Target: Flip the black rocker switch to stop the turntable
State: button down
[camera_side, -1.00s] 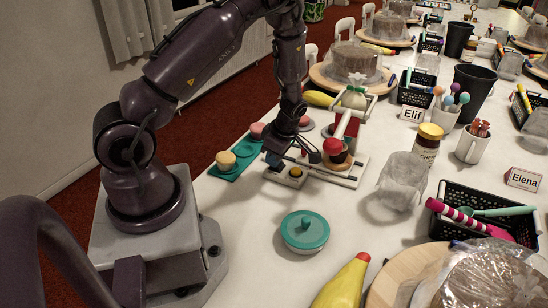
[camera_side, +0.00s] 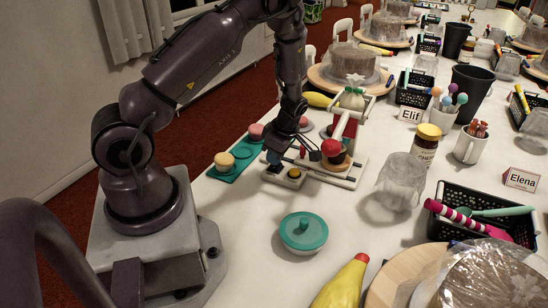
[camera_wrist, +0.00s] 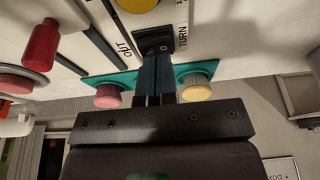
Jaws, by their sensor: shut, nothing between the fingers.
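In the wrist view the black rocker switch (camera_wrist: 153,41) sits on a pale panel with printed lettering beside it. My gripper (camera_wrist: 156,60) is shut and empty, its two dark fingertips side by side at the near edge of the switch. I cannot tell whether they touch it. In the side view my gripper (camera_side: 275,158) is low over the small white control box (camera_side: 291,180), and the switch is hidden there. Wooden turntables with covered cakes stand at the front right (camera_side: 385,287) and the back (camera_side: 321,84).
A yellow button (camera_side: 294,173) is close to the switch. A framed device with a red knob (camera_side: 333,147) stands right of my gripper. A green tray (camera_side: 236,163) with round-topped pieces lies to the left. A green-lidded dish (camera_side: 304,230) is in front, with clear table around it.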

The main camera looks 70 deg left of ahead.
jog(key=s+d+v, duration=0.1)
jog(key=s+v, duration=0.1)
jog(key=v, duration=1.1)
jog(key=shift+s+d+r, duration=0.15)
jog(key=shift+s+r, duration=0.05)
jog(key=shift+r, duration=0.25)
jog(key=s+d+r+m+t+h, duration=0.1)
jog(key=s+d+r+m+t, duration=0.3)
jog(key=d+r+m, duration=0.4)
jog(key=s+d+r+m+t+h, duration=0.1)
jog(key=s+d+r+m+t, duration=0.2)
jog(key=m, duration=1.6)
jog(key=s+d+r, duration=0.3)
jog(key=d+r, duration=0.3)
jog(key=shift+r+t, duration=0.3)
jog(key=shift+t, duration=0.1)
